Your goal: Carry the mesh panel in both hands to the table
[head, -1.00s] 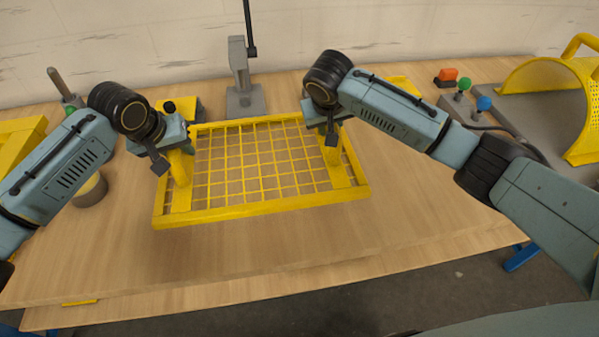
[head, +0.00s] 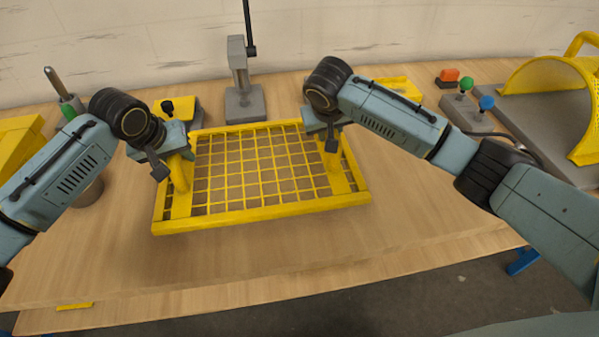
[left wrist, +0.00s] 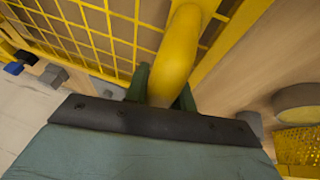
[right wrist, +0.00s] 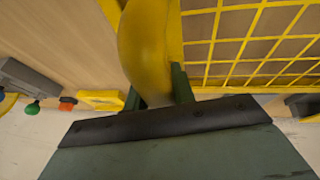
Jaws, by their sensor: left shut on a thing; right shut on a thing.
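The yellow mesh panel (head: 262,214) lies roughly level over the middle of the wooden table (head: 420,215). Whether it touches the table top or hangs just above it I cannot tell. My left gripper (head: 176,160) is shut on the panel's left handle, which shows in the left wrist view (left wrist: 176,52) between the green fingers. My right gripper (head: 330,138) is shut on the right handle, which shows in the right wrist view (right wrist: 148,50). In the head view the grippers hide parts of both handles.
A grey stand (head: 243,90) stands behind the panel. A button box with green and blue knobs (head: 478,118) and a yellow perforated guard (head: 560,75) are at the right. A grey cylinder (head: 88,192) stands left of the panel. The front table area is clear.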

